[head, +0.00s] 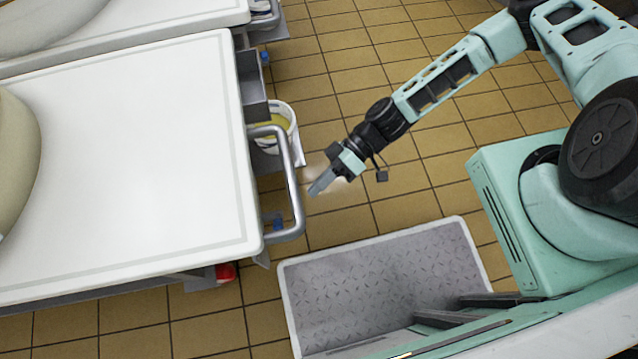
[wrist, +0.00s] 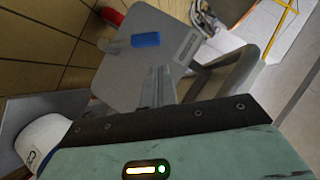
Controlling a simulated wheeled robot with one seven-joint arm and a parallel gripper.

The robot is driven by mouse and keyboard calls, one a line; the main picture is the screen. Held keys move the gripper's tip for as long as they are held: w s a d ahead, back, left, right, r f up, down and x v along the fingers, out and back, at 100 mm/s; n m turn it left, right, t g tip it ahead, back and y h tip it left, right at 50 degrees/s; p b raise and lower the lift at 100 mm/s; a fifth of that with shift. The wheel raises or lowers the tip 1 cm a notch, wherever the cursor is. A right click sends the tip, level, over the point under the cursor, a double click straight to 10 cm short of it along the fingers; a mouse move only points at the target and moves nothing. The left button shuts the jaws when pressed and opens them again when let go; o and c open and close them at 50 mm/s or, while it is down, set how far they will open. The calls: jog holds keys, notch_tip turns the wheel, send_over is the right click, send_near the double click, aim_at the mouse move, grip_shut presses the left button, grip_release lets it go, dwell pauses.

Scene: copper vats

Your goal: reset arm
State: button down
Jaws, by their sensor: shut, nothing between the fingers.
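My gripper (head: 318,186) is at the end of my outstretched arm in the head view. It is shut and holds nothing. It hangs over the tiled floor, just right of the metal handle (head: 297,190) of a white-topped cart (head: 140,150). In the wrist view the shut fingers (wrist: 158,88) point toward a grey panel (wrist: 135,55) with a blue piece (wrist: 146,39) on it. The grey handle (wrist: 235,72) is to the right of the fingers there. I cannot tell whether the fingertips touch anything.
A white bucket (head: 285,112) with something yellow inside is beside the cart, behind the handle. It also seems to show in the wrist view (wrist: 42,140). A white-rimmed grey tray (head: 380,275) lies in front of my base. A second white-topped surface (head: 160,22) is at the upper left. Tiled floor (head: 340,60) is clear beyond my arm.

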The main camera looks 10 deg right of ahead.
dwell(0.4)
jog(key=w+d+r+h, duration=0.2)
jog(key=d+r+h, duration=0.25)
jog(key=r, duration=0.45)
jog(key=w+d+r+h, duration=0.1)
jog(key=d+r+h, duration=0.2)
jog(key=r+h, duration=0.35)
jog(key=s+r+m+t+p, duration=0.2)
jog(key=r+p, duration=1.1)
jog(key=r, duration=1)
jog(key=s+r+m+t+p, duration=0.2)
jog(key=s+r+t+p, duration=0.2)
jog(key=r+p, duration=1)
notch_tip(320, 180, up, 10)
jog(key=shift+s+a+m+h+p, duration=0.15)
jog(key=shift+m+h+p, duration=0.15)
jog(key=shift+m, duration=0.1)
